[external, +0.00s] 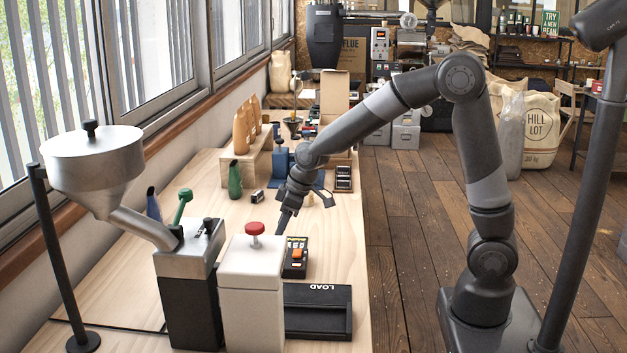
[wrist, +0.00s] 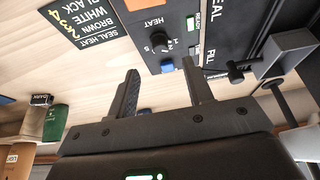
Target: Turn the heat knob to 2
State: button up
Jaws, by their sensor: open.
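The heat knob (wrist: 160,42) is a small round black knob on a dark panel (wrist: 142,18) in the wrist view. The word HEAT and small numbers are printed beside it; which number it points to is too small to tell. My gripper (wrist: 160,68) is open and empty, its two fingers apart on either side below the knob, with the knob just beyond the fingertips and not between them. In the external view my gripper (external: 284,217) points down over the bench, behind the red-topped white box. I cannot make out the knob there.
A card (wrist: 85,20) lists seal heat by colour: brown 2, white 3, black 4. The white box (external: 250,285) and steel hopper (external: 93,165) stand at the bench's near end.

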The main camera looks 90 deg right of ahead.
jog(key=x, duration=0.7)
jog(key=c, duration=1)
jog(key=m+h, duration=0.1)
jog(key=m, duration=0.1)
jog(key=shift+w+a+m, duration=0.1)
jog(key=shift+a+m, duration=0.05)
jog(key=shift+m, duration=0.25)
jog(key=shift+m+g+h, duration=0.3)
jog(key=shift+m+h, duration=0.2)
jog(key=shift+m, duration=0.9)
